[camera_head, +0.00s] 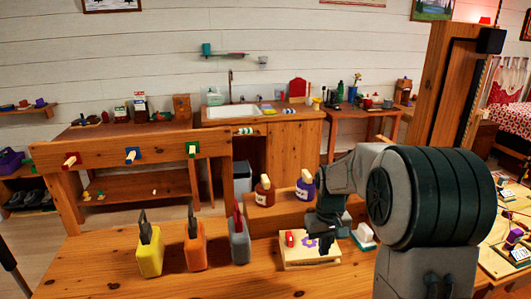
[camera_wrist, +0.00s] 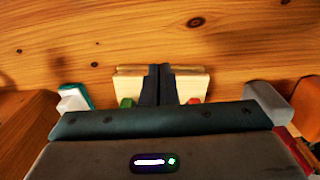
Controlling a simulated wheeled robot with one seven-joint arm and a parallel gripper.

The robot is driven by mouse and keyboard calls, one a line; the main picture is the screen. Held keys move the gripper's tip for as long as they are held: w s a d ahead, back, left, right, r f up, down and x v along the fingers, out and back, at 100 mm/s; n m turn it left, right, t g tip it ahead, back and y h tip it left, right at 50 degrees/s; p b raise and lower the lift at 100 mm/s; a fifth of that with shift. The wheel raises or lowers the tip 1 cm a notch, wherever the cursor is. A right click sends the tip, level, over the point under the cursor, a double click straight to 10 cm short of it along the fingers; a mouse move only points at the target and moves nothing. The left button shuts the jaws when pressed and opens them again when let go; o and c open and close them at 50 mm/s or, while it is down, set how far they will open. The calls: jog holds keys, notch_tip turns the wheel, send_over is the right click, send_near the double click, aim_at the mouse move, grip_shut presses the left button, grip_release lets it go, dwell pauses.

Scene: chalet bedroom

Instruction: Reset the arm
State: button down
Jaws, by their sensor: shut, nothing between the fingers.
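My arm reaches in from the right of the head view, bent, with my gripper (camera_head: 325,243) pointing down over a small light wood board (camera_head: 294,262). The board carries a red piece (camera_head: 290,238) and a purple flower shape. In the wrist view the two dark fingers of my gripper (camera_wrist: 160,72) are pressed together with nothing between them. The light wood board (camera_wrist: 194,84) shows on both sides of the fingers. Whether the fingertips touch the board is not clear.
Yellow (camera_head: 149,254), orange (camera_head: 195,249) and grey (camera_head: 239,243) holders with tools stand left of the board on the wooden table (camera_head: 95,262). Two labelled bottles stand on a raised wooden block (camera_head: 282,215) behind it. A white and green item (camera_head: 364,236) lies close on the right.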

jog(key=s+a+r+t, duration=0.1)
jog(key=s+r, duration=0.1)
jog(key=s, duration=0.5)
jog(key=s+a+r+m, duration=0.1)
jog(key=s+a+r, duration=0.1)
jog(key=s, duration=0.6)
jog(key=s+a+r+t, duration=0.1)
jog(key=s+r, duration=0.1)
jog(key=s, duration=0.5)
jog(key=shift+s+a+r+m+t, duration=0.25)
jog(key=shift+a+m+t, duration=0.05)
